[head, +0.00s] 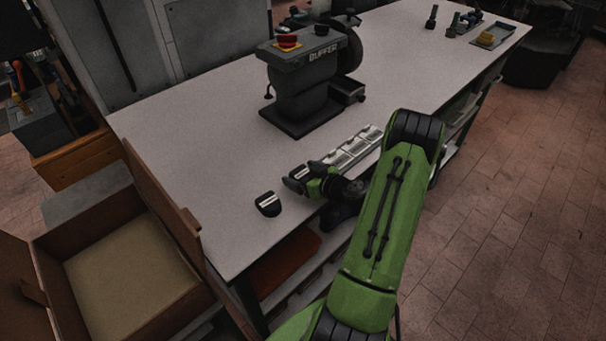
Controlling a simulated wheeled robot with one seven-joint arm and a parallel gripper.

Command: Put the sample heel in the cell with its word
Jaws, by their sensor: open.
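A small dark heel (268,204) with a pale label strip lies on the white bench top near its front left edge. The word on the strip is too small to read. A row of pale cells, the tray (355,146), runs along the bench front, right of the heel; its near end is partly hidden by my gripper and arm. My gripper (300,174) is open over the near-left end of the cell row, to the upper right of the heel and apart from it. The words on the cells cannot be read.
A dark buffer machine (305,80) stands on the bench behind the cells. Small tools and a tray (492,36) lie at the far right. The left part of the bench top is clear.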

